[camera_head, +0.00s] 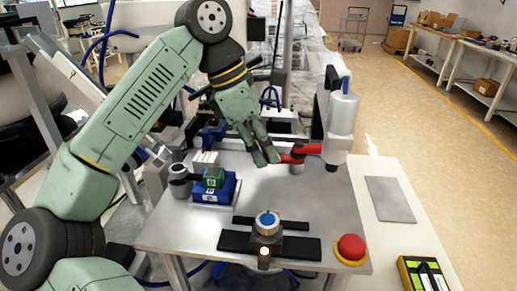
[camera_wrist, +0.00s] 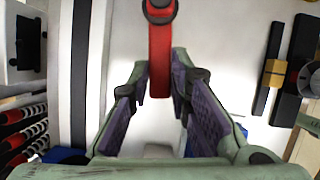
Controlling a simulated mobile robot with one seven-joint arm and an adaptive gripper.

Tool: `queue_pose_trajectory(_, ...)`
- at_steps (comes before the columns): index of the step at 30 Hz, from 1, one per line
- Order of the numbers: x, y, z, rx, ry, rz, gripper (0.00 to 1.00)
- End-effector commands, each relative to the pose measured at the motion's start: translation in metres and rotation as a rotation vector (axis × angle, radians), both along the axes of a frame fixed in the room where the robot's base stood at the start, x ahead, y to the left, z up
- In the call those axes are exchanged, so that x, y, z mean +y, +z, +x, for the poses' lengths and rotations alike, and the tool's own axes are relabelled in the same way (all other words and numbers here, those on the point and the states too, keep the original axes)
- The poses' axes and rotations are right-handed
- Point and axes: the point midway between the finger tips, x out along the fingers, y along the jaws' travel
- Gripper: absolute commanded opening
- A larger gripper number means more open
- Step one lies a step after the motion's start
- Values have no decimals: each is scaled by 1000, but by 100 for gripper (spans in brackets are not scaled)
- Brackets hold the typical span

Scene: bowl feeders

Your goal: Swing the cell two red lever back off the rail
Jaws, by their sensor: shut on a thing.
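My gripper (camera_head: 267,157) reaches down from above and meets the lever's left end. In the wrist view the red lever (camera_wrist: 160,55) runs from a round dark-centred pivot at the top down between the two purple-padded fingers. My gripper (camera_wrist: 160,82) is shut on the lever near its free end. The fingers partly hide that end in the head view.
A red push button (camera_head: 351,247) on a yellow base and a blue-topped knob (camera_head: 267,222) stand at the table's front. Blue and green blocks (camera_head: 212,187) sit left of my gripper. A bare grey plate (camera_head: 390,199) lies to the right.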

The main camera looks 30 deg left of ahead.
Motion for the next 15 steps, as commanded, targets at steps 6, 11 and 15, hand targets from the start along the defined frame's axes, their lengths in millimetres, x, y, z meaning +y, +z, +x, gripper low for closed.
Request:
queue_pose_trajectory(6,0,1,5,0,-95,-1,0)
queue_pose_trajectory(11,0,1,6,1,-128,0,0)
queue_pose_trajectory(15,0,1,7,-1,-140,0,0)
